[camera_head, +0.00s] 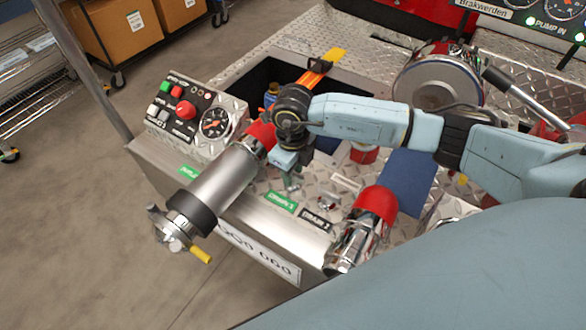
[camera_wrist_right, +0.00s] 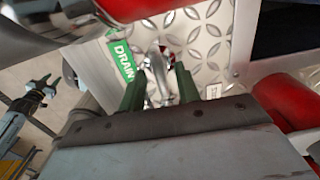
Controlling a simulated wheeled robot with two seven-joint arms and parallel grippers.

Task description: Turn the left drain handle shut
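My right arm comes in from the right in the head view, and its gripper (camera_head: 287,172) points down at the sloped metal panel. In the right wrist view its two green fingers (camera_wrist_right: 160,92) are apart, with the small chrome drain handle (camera_wrist_right: 163,70) between their tips. I cannot tell whether they touch it. The green DRAIN label (camera_wrist_right: 123,60) lies just left of the handle there. In the head view the arm and gripper largely hide this handle. What looks like my left gripper (camera_wrist_right: 35,95) shows small at the left of the wrist view; its fingers are unclear.
A grey pipe (camera_head: 222,185) with a red collar and end valve lies left of the gripper. A red-and-chrome elbow (camera_head: 365,225) stands to the right. Another chrome handle (camera_head: 328,203) sits between them. A control box (camera_head: 190,110) with a gauge is at left.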

